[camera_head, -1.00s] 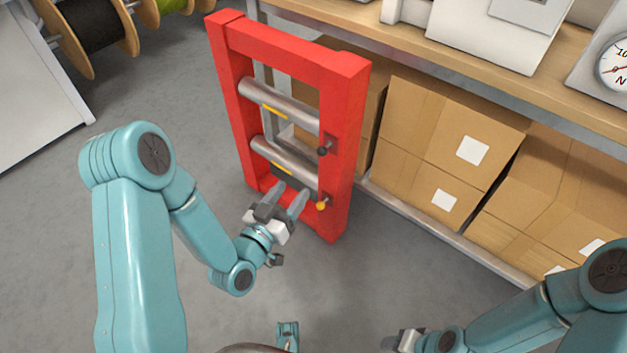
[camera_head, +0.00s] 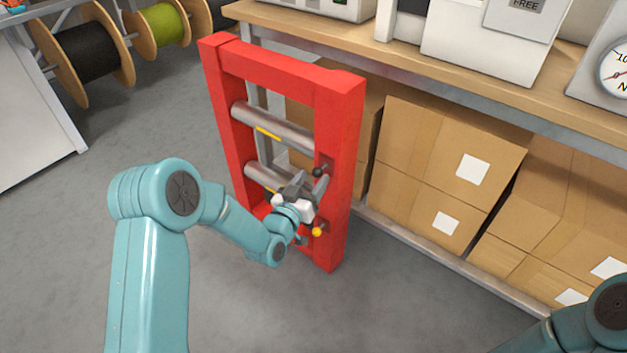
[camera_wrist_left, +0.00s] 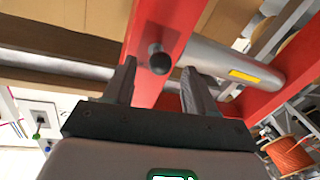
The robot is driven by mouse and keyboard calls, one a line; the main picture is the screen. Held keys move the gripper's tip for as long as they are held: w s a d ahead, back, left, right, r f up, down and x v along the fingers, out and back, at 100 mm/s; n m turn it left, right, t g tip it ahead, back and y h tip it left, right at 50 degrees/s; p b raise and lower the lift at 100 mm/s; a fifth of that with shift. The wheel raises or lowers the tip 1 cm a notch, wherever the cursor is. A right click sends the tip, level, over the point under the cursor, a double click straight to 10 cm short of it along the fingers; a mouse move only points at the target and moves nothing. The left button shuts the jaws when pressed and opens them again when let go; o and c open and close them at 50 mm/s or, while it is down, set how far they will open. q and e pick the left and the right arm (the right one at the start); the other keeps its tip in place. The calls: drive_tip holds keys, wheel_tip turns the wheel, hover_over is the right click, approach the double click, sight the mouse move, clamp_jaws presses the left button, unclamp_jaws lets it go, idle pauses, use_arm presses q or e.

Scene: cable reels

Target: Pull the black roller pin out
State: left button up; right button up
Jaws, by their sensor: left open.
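The black roller pin (camera_head: 318,172) sticks out of the right post of the red frame (camera_head: 345,150), beside the end of the upper roller (camera_head: 275,127). In the left wrist view the pin's round black knob (camera_wrist_left: 159,61) lies between and beyond the fingertips. My left gripper (camera_head: 311,183) is open just below and in front of the pin; it also shows in the left wrist view (camera_wrist_left: 158,78). I see no clear contact with the pin. A yellow pin (camera_head: 317,231) sits lower on the same post. My right gripper is out of view.
Cardboard boxes (camera_head: 447,165) stand under the wooden bench (camera_head: 440,62) right of the frame. Cable reels (camera_head: 88,55) are at the back left. The grey floor (camera_head: 60,250) left of my left arm is clear.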

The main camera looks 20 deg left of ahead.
use_arm(q)
drive_tip(key=shift+w+d, duration=0.1)
drive_tip(key=shift+w, duration=0.75)
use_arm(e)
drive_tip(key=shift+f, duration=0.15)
